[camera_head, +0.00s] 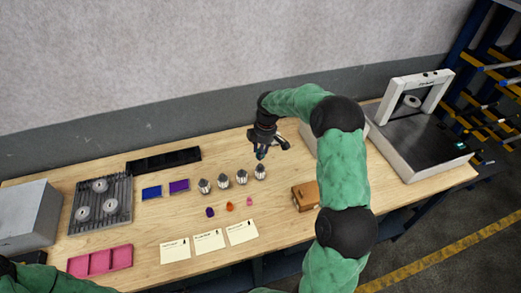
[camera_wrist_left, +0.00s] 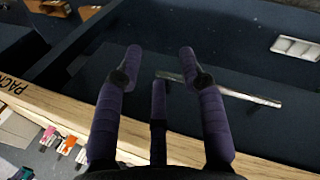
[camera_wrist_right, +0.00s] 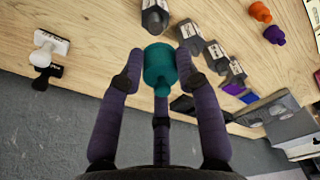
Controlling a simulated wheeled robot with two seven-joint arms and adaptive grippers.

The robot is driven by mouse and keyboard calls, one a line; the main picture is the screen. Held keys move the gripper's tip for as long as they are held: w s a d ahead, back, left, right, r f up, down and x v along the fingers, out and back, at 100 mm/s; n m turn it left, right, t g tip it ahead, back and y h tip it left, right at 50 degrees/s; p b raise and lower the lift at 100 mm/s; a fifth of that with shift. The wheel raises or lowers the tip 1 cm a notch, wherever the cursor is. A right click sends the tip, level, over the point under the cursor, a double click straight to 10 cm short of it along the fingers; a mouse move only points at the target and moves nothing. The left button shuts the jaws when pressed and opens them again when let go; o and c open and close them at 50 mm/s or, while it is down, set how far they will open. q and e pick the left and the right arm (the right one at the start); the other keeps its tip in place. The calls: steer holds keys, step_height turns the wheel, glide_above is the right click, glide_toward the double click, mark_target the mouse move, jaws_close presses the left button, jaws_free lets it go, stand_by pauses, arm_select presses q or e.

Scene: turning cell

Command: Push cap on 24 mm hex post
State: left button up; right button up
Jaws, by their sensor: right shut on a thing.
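My right gripper (camera_head: 262,150) is shut on a teal cap (camera_wrist_right: 160,72), held above the table at the back, behind the row of posts. The labels on the posts are too small to read. My left gripper (camera_wrist_left: 161,62) is open and empty, near the table's front edge.
Purple (camera_head: 210,212), orange (camera_head: 230,206) and pink (camera_head: 250,201) caps lie before the posts, with paper cards (camera_head: 208,242) in front. A brown box (camera_head: 305,196) stands right. A grey ribbed fixture (camera_head: 101,204) and pink tray (camera_head: 100,261) are left. A black tray (camera_head: 163,161) lies behind.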

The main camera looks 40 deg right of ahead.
mark_target(260, 165)
steer(key=shift+w+f+b, duration=0.1)
steer(key=shift+f+b, duration=0.3)
steer(key=shift+f, duration=0.5)
steer(key=shift+f+b, duration=1)
steer(key=shift+f, duration=0.75)
steer(key=shift+f+b, duration=0.4)
steer(key=shift+f, duration=0.3)
stand_by(0.3)
steer(key=o, duration=0.8)
steer(key=o, duration=0.5)
steer(key=shift+c, duration=0.2)
steer(key=shift+r, duration=0.2)
